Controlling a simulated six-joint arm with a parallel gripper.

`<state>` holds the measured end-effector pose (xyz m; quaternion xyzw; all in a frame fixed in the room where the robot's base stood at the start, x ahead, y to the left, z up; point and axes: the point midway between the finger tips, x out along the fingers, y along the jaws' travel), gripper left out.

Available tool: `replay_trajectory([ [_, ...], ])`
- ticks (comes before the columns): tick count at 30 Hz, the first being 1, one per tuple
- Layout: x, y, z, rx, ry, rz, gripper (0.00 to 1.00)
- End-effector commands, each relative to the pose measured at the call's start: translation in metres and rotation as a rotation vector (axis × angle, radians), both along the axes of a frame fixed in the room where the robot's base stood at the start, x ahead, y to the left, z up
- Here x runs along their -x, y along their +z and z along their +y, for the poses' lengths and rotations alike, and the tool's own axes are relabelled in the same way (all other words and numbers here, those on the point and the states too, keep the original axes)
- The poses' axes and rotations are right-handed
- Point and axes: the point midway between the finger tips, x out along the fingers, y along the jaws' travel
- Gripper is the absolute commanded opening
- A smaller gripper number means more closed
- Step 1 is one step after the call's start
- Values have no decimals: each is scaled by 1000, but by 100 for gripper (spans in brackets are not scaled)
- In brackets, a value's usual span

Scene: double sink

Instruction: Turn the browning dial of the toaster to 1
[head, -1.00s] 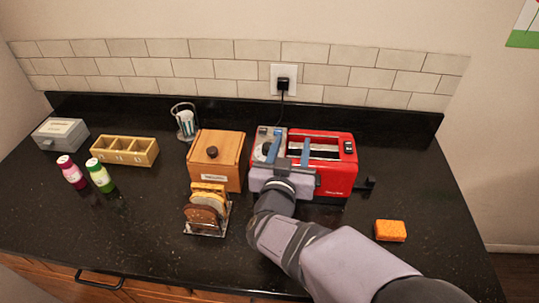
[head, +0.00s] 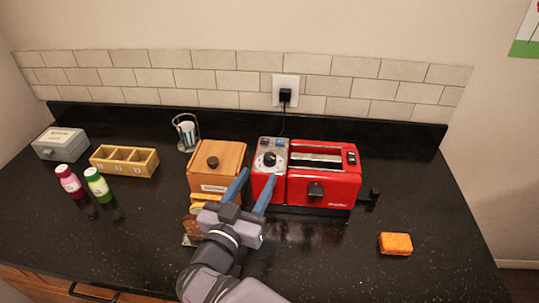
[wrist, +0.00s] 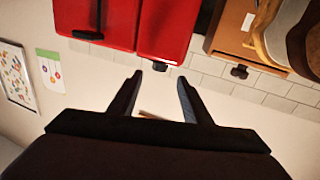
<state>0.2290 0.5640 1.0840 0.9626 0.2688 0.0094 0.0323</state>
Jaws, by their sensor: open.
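The red toaster (head: 325,185) stands at the back of the black counter, upright. Its grey control panel (head: 280,146) is on top at the left, with the round browning dial (head: 269,160) and its dark knob facing up. The dial's numbers are too small to read. My gripper (head: 259,174) is open and empty in front of the toaster's left end, its blue fingers pointing toward it, apart from the dial. In the wrist view my gripper (wrist: 160,78) shows empty, with the red toaster (wrist: 165,28) upside down at the top. The dial is not visible there.
A wooden bread box (head: 217,165) stands close on the toaster's left, with a toast rack (head: 191,232) partly hidden behind my arm. A dark lever (head: 374,197) sticks out at the toaster's right. An orange sponge (head: 396,243) lies on the clear right front counter.

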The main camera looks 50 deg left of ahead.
Motion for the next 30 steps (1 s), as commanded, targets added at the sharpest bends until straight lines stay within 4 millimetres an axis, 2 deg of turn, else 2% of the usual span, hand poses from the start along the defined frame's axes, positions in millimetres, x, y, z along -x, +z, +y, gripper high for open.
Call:
replay_trajectory([
  [6,-33,2,19,1,-3,2,44],
  [15,-68,1,41,0,-1,1,44],
  [21,-77,0,47,1,0,1,44],
  [30,-78,0,48,1,1,1,44],
])
